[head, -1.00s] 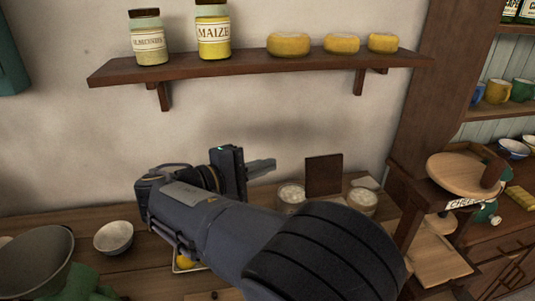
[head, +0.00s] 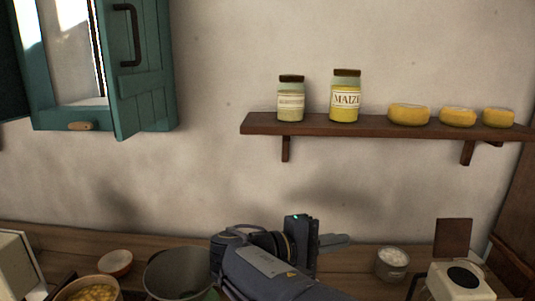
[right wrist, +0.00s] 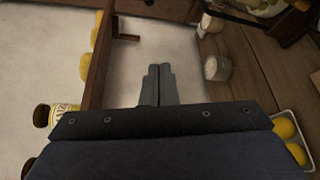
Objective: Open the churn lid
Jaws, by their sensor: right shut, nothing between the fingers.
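No churn can be made out for certain in the head view now. A cream box (head: 462,284) with a dark round patch on top stands at the lower right; I cannot tell whether it is the churn. My right gripper (head: 336,241) is shut and empty, above the counter and left of that box, pointing right. In the right wrist view its fingers (right wrist: 158,82) are together with nothing between them. A lidded-looking round thing is cut off at that view's top right corner. My left gripper is not in view.
A shelf (head: 370,125) holds jars and yellow rounds above. A white-filled jar (head: 391,263) and an upright brown panel (head: 452,238) stand right of my gripper. A grey pot (head: 165,275) and bowl (head: 115,263) are left. A teal shutter (head: 142,70) hangs open.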

